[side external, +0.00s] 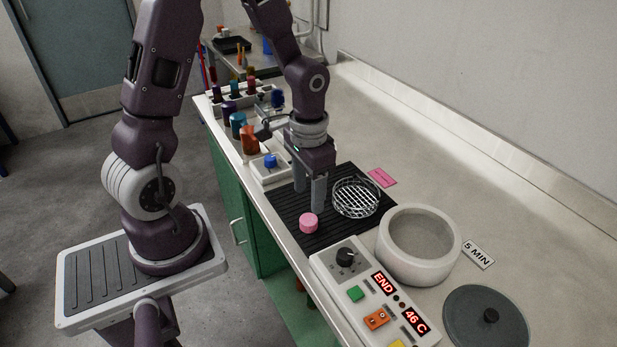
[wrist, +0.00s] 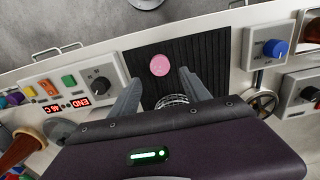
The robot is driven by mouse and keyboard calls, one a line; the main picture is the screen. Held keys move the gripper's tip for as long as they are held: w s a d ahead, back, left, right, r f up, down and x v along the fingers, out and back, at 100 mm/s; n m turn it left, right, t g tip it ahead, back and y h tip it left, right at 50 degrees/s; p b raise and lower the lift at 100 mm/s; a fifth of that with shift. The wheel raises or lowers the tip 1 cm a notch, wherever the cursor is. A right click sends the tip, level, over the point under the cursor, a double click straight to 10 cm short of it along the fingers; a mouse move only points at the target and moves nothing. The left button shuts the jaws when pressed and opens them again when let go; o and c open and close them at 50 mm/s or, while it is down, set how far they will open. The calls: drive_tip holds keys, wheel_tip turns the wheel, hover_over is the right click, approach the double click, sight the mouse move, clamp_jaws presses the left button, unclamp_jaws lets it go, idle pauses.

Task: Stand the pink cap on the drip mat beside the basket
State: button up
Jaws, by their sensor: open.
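The pink cap (side external: 309,223) stands on the black ribbed drip mat (side external: 287,222), near the mat's front edge. The wire basket (side external: 356,197) sits on the same mat, to the right of the cap and apart from it. My gripper (side external: 309,198) is above the mat, fingers pointing down and spread, with nothing between them. It is just behind the cap and left of the basket. In the wrist view, the cap (wrist: 160,65) lies beyond the open fingertips (wrist: 159,73), and the basket (wrist: 172,101) is partly hidden by my gripper.
A control box (side external: 368,292) with lit displays stands right of the mat. A white round oven body (side external: 418,245) and a dark lid (side external: 486,318) are further right. A blue-knobbed box (side external: 270,166) and several coloured bottles stand left. A pink label (side external: 382,178) lies behind the mat.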

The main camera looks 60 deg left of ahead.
drive_tip(key=s+d+r+t+y, duration=0.1)
drive_tip(key=s+d+r+t, duration=0.15)
drive_tip(key=r, duration=1.05)
drive_tip(key=s+d+r+t+h, duration=0.1)
drive_tip(key=s+d+r+t, duration=0.2)
drive_tip(key=s+r, duration=0.3)
drive_tip(key=s+d, duration=0.1)
drive_tip(key=s, duration=0.3)
drive_tip(key=shift+r, duration=0.2)
drive_tip(key=shift+s, duration=0.1)
